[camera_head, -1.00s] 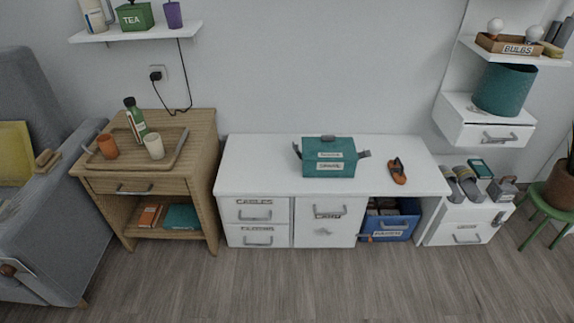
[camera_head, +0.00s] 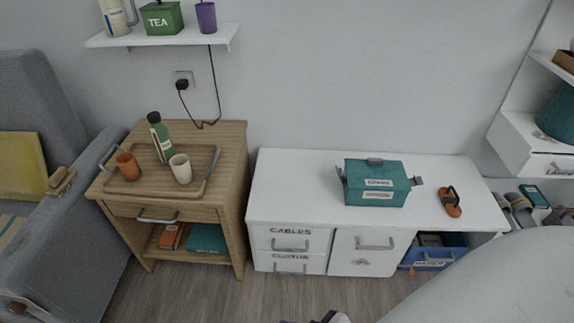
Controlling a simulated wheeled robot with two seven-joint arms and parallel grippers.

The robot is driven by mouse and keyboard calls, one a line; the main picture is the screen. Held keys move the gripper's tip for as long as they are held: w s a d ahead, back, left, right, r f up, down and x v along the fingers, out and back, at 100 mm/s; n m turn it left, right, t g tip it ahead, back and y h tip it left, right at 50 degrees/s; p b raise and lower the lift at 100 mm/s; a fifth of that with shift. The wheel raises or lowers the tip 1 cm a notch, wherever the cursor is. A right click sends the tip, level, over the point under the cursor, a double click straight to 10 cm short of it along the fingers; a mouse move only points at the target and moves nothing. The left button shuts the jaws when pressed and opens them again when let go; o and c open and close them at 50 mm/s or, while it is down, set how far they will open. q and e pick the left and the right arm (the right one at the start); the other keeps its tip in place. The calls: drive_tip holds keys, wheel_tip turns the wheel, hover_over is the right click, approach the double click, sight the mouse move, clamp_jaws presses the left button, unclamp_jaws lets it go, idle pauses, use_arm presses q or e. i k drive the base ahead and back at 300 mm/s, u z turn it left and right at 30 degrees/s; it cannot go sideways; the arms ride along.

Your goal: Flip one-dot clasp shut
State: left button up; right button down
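A teal box (camera_head: 376,184) with a lid and two pale labels stands on the white desk. A grey clasp sticks out at its left side (camera_head: 340,174), and another grey clasp sticks out at its right side (camera_head: 417,181). Both look swung outward from the box. A grey handle (camera_head: 375,161) sits on top. Dots on the clasps are too small to make out. My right arm's pale link covers the lower right. Small dark and white parts, perhaps of my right gripper, show at the bottom edge, far from the box. My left gripper is not in view.
An orange and dark sandal-like item (camera_head: 451,203) lies right of the box on the white desk (camera_head: 290,185). The desktop left of the box is clear. A wooden side table (camera_head: 228,140) with cups and a green bottle stands left. A shelf (camera_head: 215,37) hangs above it.

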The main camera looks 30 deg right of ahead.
sight(338, 170)
drive_tip(key=z, duration=0.2)
drive_tip(key=i, duration=0.95)
drive_tip(key=z, duration=0.6)
